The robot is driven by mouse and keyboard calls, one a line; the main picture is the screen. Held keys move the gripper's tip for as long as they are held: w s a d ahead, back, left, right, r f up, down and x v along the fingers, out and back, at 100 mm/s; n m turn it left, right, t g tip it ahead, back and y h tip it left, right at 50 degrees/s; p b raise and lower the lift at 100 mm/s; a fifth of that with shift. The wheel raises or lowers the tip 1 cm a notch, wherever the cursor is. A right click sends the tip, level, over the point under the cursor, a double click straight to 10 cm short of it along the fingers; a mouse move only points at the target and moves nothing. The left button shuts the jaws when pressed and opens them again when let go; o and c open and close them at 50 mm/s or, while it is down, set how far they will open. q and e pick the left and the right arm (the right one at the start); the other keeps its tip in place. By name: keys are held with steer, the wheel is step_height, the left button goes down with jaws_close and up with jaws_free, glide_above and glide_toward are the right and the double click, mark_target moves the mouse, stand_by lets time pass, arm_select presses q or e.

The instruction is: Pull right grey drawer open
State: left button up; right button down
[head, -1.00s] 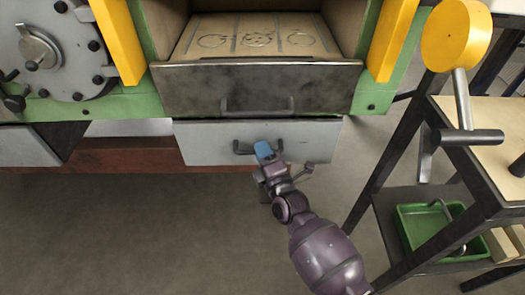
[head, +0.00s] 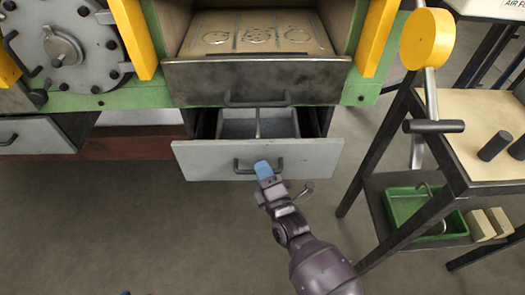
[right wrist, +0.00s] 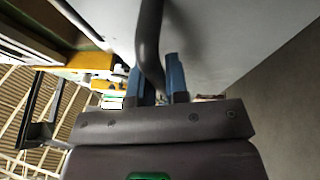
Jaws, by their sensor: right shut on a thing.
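The right grey drawer (head: 310,158) is pulled part of the way out below the dark metal drawer. Its inside shows a divider and looks empty. My right gripper (head: 262,167) is shut on the drawer's dark bar handle (head: 243,164). In the right wrist view the blue fingertips (right wrist: 160,80) sit on both sides of the handle (right wrist: 150,40), with the pale drawer front (right wrist: 225,35) beside it.
A dark drawer (head: 195,82) with its own handle sits directly above. Another grey drawer (head: 35,137) is at the left. A stand with a wooden top (head: 460,120) and a green tray (head: 390,205) stands at the right. The floor in front is clear.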

arm_select(q)
steer(key=shift+t, duration=0.5)
steer(key=shift+w+d+r+p, duration=0.1)
steer(key=shift+w+r+p, duration=0.1)
steer(key=shift+r+p, duration=1.3)
steer(key=shift+w+d+r+p, duration=0.1)
steer(key=shift+w+r+p, duration=0.1)
steer(key=shift+r+p, duration=1.2)
arm_select(e)
steer(key=s, duration=2.3)
arm_select(q)
steer(key=shift+r, duration=0.15)
arm_select(e)
steer(key=c, duration=1.1)
jaws_free()
steer(key=shift+c, duration=0.2)
arm_select(q)
steer(key=shift+w+r, duration=0.15)
steer(key=shift+d, duration=0.1)
